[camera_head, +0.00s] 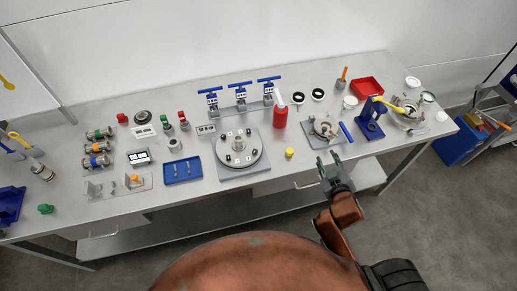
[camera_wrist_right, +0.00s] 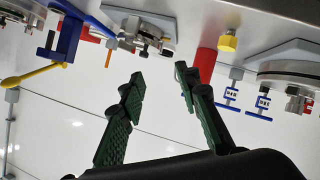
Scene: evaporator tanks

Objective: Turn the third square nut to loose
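A round metal flange (camera_head: 249,158) with a central hub sits on a square grey plate (camera_head: 228,174) in the middle of the table. Several small dark nuts or bolts stand around the flange; which is the third square nut, I cannot tell. The flange also shows at the right edge of the right wrist view (camera_wrist_right: 290,68), partly cut off. My right gripper (camera_head: 329,166) is at the table's front edge, right of the flange and apart from it. Its green fingers are spread and empty in the right wrist view (camera_wrist_right: 157,86). My left gripper is not in view.
A yellow knob (camera_head: 290,152) and red cylinder (camera_head: 280,117) stand right of the flange. A clamp fixture (camera_head: 323,131) and blue stand (camera_head: 369,127) are farther right. Blue-handled valves (camera_head: 240,91) stand behind. A blue tray (camera_head: 182,171) lies left. Floor is free at front right.

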